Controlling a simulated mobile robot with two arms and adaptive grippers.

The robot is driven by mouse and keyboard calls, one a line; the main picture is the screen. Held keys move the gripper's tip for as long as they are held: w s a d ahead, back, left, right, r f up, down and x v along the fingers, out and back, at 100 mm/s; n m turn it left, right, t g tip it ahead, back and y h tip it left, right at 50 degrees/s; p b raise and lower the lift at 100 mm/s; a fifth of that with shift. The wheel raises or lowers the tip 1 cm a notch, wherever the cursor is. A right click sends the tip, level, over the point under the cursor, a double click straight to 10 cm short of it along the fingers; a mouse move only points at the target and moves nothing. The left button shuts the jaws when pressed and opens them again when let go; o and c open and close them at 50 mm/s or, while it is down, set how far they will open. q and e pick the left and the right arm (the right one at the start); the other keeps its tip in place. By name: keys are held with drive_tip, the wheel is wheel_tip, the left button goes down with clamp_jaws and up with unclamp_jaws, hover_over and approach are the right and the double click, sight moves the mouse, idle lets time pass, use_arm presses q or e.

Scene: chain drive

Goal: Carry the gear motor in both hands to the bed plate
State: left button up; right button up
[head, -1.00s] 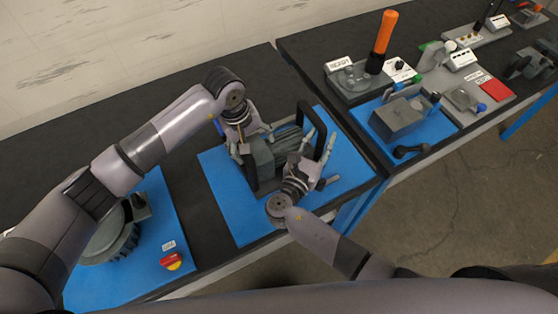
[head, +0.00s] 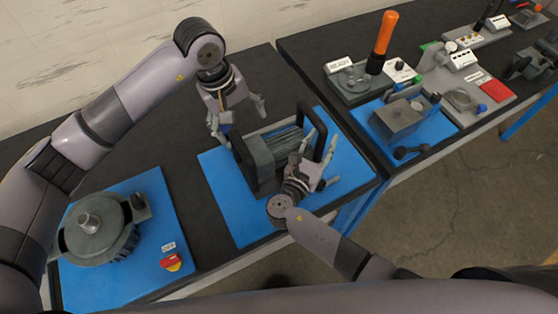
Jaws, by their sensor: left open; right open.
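The gear motor (head: 262,160) is a dark grey ribbed block with upright black handles at its ends. It sits on a blue mat (head: 232,212) in the middle of the head view. My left gripper (head: 240,125) is open and empty, above and behind the motor's left end, apart from it. My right gripper (head: 316,166) is open at the motor's near right side, close to the right handle (head: 330,133). Its fingers overlap the motor in the picture, so I cannot tell whether they touch it. I cannot tell which thing is the bed plate.
A round grey machine (head: 95,240) stands on another blue mat at left, with a red and yellow button (head: 171,263) beside it. On the right bench are a grey box (head: 397,117), an orange-handled lever (head: 383,42) and small panels. The floor in front is clear.

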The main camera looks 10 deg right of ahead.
use_arm(q)
drive_tip(key=shift+s+a+r, duration=0.1)
drive_tip(key=shift+r, duration=0.5)
use_arm(e)
drive_tip(key=shift+s+a, duration=0.1)
drive_tip(key=shift+s, duration=0.05)
drive_tip(key=v, duration=1.1)
drive_tip(key=shift+s+a, duration=0.25)
